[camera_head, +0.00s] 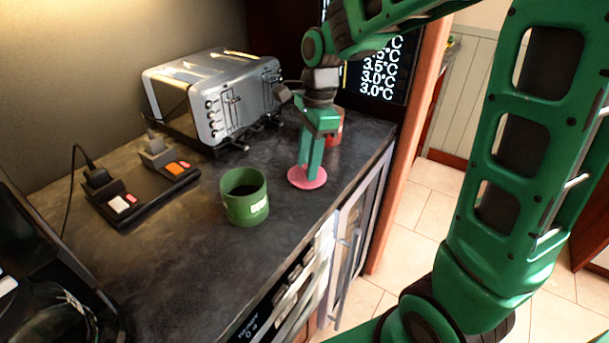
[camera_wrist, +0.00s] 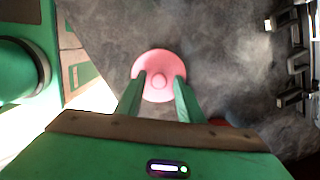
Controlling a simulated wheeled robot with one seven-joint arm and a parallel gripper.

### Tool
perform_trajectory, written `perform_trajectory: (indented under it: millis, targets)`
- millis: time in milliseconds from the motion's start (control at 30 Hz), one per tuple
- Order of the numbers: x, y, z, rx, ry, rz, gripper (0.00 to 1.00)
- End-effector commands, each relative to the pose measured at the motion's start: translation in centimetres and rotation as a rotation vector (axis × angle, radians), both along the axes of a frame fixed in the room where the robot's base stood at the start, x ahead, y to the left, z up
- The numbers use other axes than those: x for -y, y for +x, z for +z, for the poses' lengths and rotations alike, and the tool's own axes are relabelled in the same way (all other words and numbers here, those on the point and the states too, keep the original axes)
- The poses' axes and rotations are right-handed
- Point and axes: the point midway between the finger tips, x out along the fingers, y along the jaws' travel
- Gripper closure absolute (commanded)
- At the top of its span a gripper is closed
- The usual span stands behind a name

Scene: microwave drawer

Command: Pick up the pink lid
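The pink lid (camera_head: 307,178) lies flat on the dark countertop near its front edge. In the wrist view the round pink lid (camera_wrist: 158,62) shows a small round knob at its middle. My gripper (camera_head: 309,170) points down over the lid, with its green fingertips at the lid's level. In the wrist view my gripper (camera_wrist: 159,84) has its two fingers apart, one on each side of the knob. A gap shows between the fingers and the knob, so the gripper is open. Whether the fingertips touch the lid's top is hard to tell.
A green cylindrical pot (camera_head: 245,197) stands left of the lid. A silver toaster (camera_head: 215,95) is at the back. A red can-like object (camera_head: 335,127) stands behind my gripper. Power strips (camera_head: 140,188) lie at the left. The counter's front edge is close on the right.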

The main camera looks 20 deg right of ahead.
Motion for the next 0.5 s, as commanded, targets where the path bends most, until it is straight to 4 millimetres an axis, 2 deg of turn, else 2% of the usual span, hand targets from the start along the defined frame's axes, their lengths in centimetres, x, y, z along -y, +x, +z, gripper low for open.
perform_trajectory:
  millis: [267,400,500]
  targets:
    - [-0.04,-0.01,-0.3,0.0,0.0,0.001,0.66]
    - [-0.05,-0.02,-0.31,0.0,0.0,0.001,0.99]
    - [-0.05,-0.02,-0.3,0.0,0.0,0.001,1.0]
